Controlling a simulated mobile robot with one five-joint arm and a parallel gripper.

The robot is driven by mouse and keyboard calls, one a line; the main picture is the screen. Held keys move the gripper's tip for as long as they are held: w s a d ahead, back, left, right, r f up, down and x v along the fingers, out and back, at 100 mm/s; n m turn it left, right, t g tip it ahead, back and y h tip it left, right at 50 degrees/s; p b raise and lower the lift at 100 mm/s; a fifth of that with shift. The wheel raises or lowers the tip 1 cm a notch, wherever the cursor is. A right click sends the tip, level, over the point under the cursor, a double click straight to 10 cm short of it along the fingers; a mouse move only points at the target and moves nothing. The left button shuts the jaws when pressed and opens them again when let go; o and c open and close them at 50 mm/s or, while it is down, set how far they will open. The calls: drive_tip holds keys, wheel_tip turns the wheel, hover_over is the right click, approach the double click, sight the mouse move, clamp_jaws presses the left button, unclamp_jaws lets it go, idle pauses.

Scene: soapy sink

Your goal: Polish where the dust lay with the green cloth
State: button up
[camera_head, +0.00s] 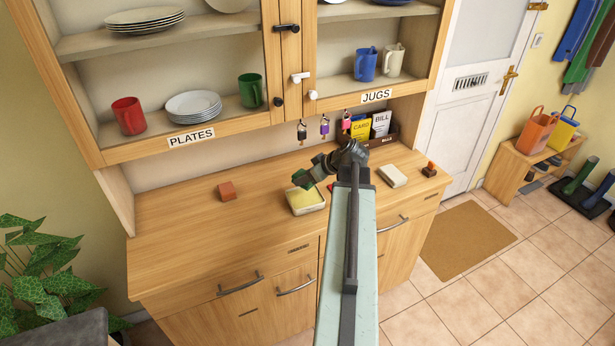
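My gripper (308,177) hangs over the back of the worktop (180,240), at the far end of my arm. A small green patch (300,178) shows at its fingertips, perhaps the green cloth; it is too small to be sure. Whether the fingers are closed on it is unclear. Just below is a pale, shallow tray-like thing (306,203) with a yellowish middle, partly hidden by my gripper and arm. No dust can be made out on the visible wood.
A cream block (392,176) and a small orange-and-dark item (429,169) lie right. Cabinet shelves marked PLATES (191,137) and JUGS (376,96) overhang the back. The worktop's left part is clear.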

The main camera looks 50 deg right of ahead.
drive_tip(key=shift+f+b, duration=2.85)
drive_tip(key=shift+f, duration=0.1)
drive_tip(key=shift+s+f+b, duration=0.1)
drive_tip(key=shift+f+b, duration=0.4)
drive_tip(key=shift+f, duration=0.05)
drive_tip(key=shift+r, duration=0.1)
wheel_tip(320, 180, up, 7)
drive_tip(key=p, duration=0.7)
